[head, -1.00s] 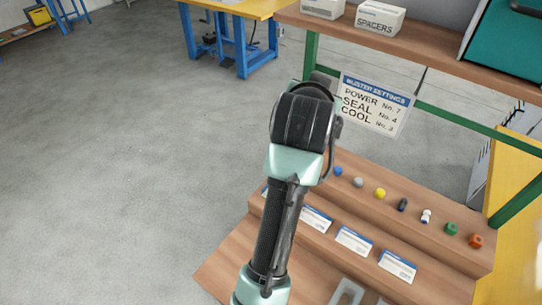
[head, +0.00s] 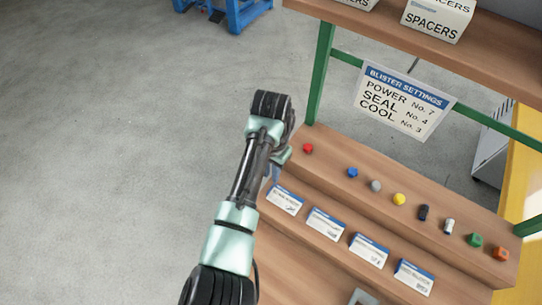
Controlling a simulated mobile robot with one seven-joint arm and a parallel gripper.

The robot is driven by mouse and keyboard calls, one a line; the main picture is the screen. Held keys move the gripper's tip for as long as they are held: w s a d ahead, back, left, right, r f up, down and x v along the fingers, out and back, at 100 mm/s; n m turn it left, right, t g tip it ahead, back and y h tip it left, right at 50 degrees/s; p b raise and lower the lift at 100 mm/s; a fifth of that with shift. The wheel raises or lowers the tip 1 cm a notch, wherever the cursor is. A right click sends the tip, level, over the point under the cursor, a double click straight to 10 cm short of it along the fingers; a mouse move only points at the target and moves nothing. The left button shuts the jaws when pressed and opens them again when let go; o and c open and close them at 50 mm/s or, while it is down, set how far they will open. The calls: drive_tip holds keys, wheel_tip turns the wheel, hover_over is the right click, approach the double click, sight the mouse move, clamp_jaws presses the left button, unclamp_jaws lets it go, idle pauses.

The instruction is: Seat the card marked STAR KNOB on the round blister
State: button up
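Several white cards with blue top bands stand in a row on the middle step: a far-left card (head: 285,198), a second card (head: 326,223), a third card (head: 369,250) and a right card (head: 413,277). Their print is too small to read, so I cannot tell which is marked STAR KNOB. I cannot make out a round blister. My arm rises from the bottom and bends over left of the steps.
Several small coloured parts line the upper step, from a red one (head: 308,148) to an orange one (head: 501,253). A settings sign (head: 403,100) hangs from a green frame (head: 321,75). A SPACERS box (head: 436,20) sits on the shelf above. Floor at left is clear.

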sight(271, 187)
drive_tip(key=shift+s+f+b, duration=0.15)
drive_tip(key=shift+f+b, duration=0.55)
drive_tip(key=shift+f, duration=0.05)
wheel_tip(271, 187, down, 5)
drive_tip(key=b, duration=0.4)
drive_tip(key=shift+f, duration=0.15)
clamp_jaws()
drive_tip(key=shift+r, duration=0.2)
drive_tip(key=shift+r+p, duration=2.15)
drive_tip(key=shift+p, duration=0.1)
